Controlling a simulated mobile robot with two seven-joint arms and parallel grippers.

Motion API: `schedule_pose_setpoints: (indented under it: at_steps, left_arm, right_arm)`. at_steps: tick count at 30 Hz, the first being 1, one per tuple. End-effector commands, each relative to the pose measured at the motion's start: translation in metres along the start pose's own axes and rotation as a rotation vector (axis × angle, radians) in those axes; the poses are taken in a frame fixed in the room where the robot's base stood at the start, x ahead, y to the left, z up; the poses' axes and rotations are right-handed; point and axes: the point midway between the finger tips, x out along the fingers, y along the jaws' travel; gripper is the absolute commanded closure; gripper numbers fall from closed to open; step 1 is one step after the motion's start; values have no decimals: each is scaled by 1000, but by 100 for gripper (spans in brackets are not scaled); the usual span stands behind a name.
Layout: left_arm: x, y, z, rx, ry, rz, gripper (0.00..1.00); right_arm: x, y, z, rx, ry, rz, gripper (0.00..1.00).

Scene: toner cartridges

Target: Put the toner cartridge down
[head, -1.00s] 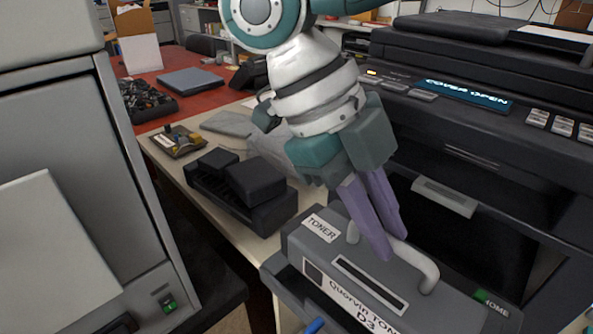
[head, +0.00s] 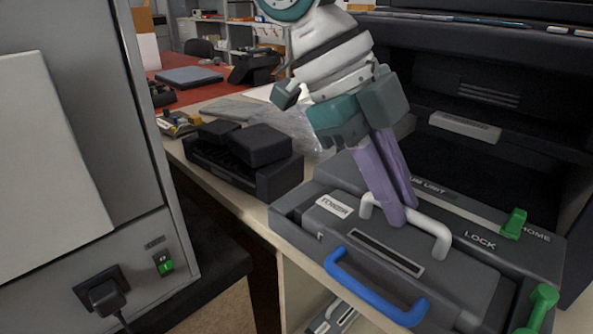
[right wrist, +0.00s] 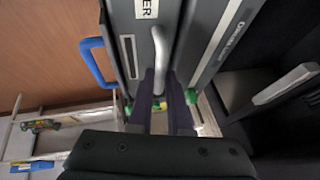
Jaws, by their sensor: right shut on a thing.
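The toner cartridge (head: 330,232) is a dark grey block with a white TONER label and a pale bar handle (head: 441,240). It lies in the grey drum unit (head: 520,260), its top close to the unit's rim; whether it rests on the bottom cannot be told. My right gripper (head: 402,215) is shut on the handle, its purple fingers reaching down around it. In the right wrist view the handle (right wrist: 160,48) runs up from between the fingers (right wrist: 160,110), and the cartridge body (right wrist: 130,60) lies beyond. My left gripper is not in view.
The drum unit has a blue handle (head: 375,288) in front and green levers (head: 514,224) near HOME and LOCK marks. The open printer (head: 480,95) stands behind. A black device (head: 245,165) sits on the table at left. A grey cabinet (head: 130,180) flanks the left side.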

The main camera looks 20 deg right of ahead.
Motion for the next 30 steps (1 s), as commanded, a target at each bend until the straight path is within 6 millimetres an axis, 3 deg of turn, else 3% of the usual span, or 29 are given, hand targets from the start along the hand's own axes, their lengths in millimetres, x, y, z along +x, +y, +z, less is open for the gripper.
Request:
schedule_pose_setpoints:
  at_steps: [8, 9, 17, 26, 30]
  left_arm:
    - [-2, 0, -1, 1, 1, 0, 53]
    - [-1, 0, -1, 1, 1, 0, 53]
    - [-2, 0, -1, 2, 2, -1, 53]
    - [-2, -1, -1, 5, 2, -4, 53]
    - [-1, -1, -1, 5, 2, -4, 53]
  right_arm:
    - [0, 0, 0, 1, -1, 0, 100]
    - [1, 0, 0, 1, -1, 0, 81]
    - [0, 0, 0, 1, -2, 0, 53]
    - [-3, 0, 0, 1, -3, 0, 53]
    - [-22, 0, 1, 0, -6, 0, 53]
